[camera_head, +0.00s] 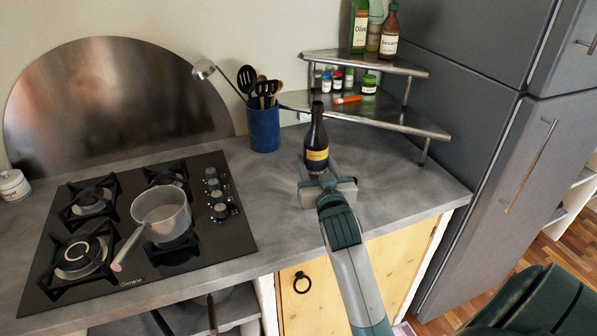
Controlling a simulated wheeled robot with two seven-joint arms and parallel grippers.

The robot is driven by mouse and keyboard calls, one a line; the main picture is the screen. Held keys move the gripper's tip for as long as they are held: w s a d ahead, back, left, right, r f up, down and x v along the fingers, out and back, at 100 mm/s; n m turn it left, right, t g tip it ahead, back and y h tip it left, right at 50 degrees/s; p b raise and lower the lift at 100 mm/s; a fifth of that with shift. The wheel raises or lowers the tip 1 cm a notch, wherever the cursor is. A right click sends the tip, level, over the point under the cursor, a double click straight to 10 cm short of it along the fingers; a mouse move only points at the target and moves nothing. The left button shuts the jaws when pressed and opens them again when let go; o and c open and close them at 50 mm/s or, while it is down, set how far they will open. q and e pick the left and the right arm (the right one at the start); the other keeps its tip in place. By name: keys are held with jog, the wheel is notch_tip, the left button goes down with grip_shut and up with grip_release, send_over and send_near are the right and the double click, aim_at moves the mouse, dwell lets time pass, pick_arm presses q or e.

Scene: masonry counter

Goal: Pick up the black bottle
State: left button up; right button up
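The black bottle (317,136) is dark with a yellow label and stands upright on the grey counter, in front of the corner shelf. My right gripper (318,165) is low at the bottle's near side. Its fingers are apart, one on each side of the bottle's lower part. I cannot see clearly whether they touch the glass. The bottle's base is partly hidden by the gripper. My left gripper is not in view.
A blue utensil holder (264,130) stands behind and left of the bottle. A two-tier corner shelf (399,122) with jars and bottles is close behind. A pot (161,212) sits on the black hob (228,244). A grey fridge (490,170) stands at the right.

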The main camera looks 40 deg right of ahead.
jog(key=s+d+r, duration=0.3)
jog(key=s, duration=0.1)
jog(key=shift+s+r+b, duration=0.15)
jog(key=shift+b, duration=0.25)
